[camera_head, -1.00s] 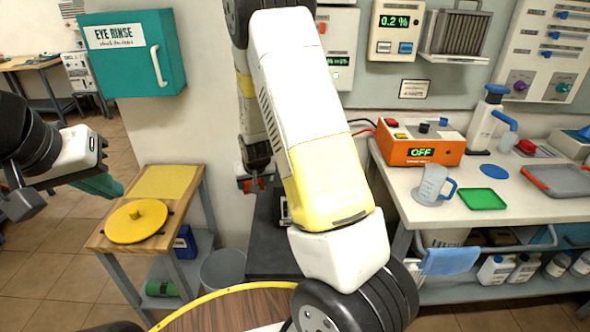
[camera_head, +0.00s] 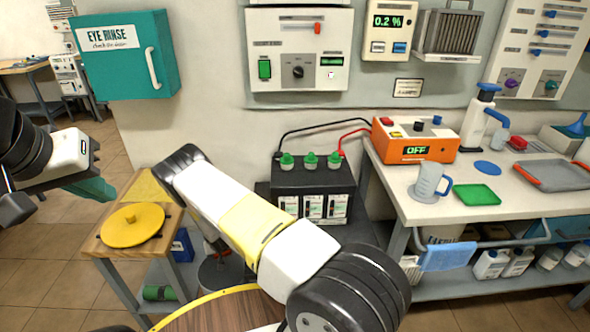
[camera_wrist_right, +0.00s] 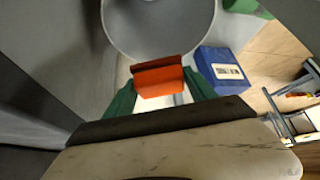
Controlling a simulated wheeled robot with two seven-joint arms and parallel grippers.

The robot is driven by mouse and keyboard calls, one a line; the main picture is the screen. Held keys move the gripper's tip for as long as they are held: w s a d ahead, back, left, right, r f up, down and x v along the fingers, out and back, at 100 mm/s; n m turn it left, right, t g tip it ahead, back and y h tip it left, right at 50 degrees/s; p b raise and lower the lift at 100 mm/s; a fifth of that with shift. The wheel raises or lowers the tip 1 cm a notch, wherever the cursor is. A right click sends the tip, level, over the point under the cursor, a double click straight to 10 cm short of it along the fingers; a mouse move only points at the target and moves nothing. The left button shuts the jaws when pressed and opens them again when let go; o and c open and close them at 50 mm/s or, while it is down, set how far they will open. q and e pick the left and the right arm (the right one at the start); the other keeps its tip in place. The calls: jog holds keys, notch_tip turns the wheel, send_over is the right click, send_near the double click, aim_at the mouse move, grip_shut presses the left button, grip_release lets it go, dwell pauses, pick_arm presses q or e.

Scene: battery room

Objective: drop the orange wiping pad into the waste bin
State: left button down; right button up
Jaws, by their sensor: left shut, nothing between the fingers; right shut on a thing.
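My right gripper (camera_wrist_right: 158,92) is shut on the orange wiping pad (camera_wrist_right: 158,78), which sits between its green fingers. In the right wrist view the pad overlaps the near edge of the round grey waste bin (camera_wrist_right: 125,30); I cannot tell the height between them. In the head view the bin (camera_head: 211,283) stands on the floor right of the small wooden table, partly behind my right arm. My right forearm hides most of the right gripper there. My left gripper (camera_head: 92,189) is shut and empty at the left, beside the small table.
The wooden table (camera_head: 105,245) holds a yellow disc (camera_head: 134,222). A blue box (camera_head: 182,245) and green roll (camera_head: 158,293) lie on its lower shelf; the box also shows beside the bin in the wrist view (camera_wrist_right: 220,68). A black battery (camera_head: 312,182) stands right of my right arm.

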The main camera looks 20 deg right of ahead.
jog(key=shift+f, duration=2.65)
jog(key=o, duration=1.4)
jog(key=shift+v, duration=3.9)
jog(key=shift+r, duration=0.15)
